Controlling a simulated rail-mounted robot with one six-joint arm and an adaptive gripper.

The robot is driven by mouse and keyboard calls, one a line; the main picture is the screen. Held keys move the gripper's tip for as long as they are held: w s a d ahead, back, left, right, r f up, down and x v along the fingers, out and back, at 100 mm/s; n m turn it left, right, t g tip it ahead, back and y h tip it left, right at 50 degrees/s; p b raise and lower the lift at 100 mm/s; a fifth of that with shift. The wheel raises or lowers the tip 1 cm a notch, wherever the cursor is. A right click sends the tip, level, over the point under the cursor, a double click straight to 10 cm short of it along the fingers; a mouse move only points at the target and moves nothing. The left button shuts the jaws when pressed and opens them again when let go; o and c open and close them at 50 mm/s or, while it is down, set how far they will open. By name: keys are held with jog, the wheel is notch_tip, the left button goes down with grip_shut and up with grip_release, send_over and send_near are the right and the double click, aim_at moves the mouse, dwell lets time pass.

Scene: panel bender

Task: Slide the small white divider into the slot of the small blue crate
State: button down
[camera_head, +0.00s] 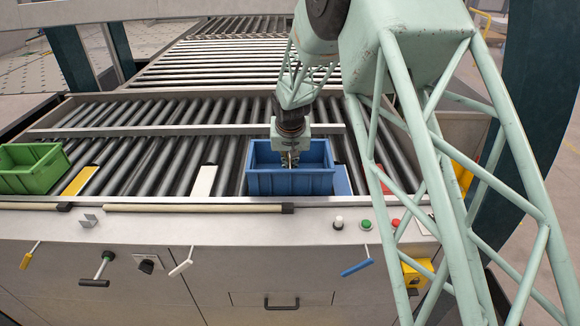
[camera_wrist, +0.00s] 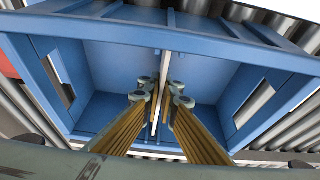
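The small blue crate (camera_head: 290,182) sits on the rollers, right of centre in the head view. In the wrist view its rim (camera_wrist: 105,31) and inner walls fill most of the picture. My gripper (camera_head: 290,160) points down into the crate. In the wrist view my gripper (camera_wrist: 163,98) has its yellowish fingers closed on the small white divider (camera_wrist: 155,112), a thin plate seen nearly edge-on. The divider stands upright across the middle of the crate. How deep it sits in the slot cannot be told.
A green crate (camera_head: 31,168) stands at the far left. Yellow (camera_head: 79,181), white (camera_head: 203,182) and blue (camera_head: 342,181) strips lie on the rollers (camera_head: 145,160). A pale rod (camera_head: 190,208) lies along the front ledge. Buttons (camera_head: 366,225) sit at the front right.

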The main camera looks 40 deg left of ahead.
jog(key=shift+f, duration=0.1)
dwell(0.5)
jog(key=c, duration=2.9)
grip_release()
jog(key=shift+o, duration=0.2)
jog(key=shift+v, duration=6)
jog(key=shift+w+d, duration=0.1)
jog(key=shift+w, duration=0.05)
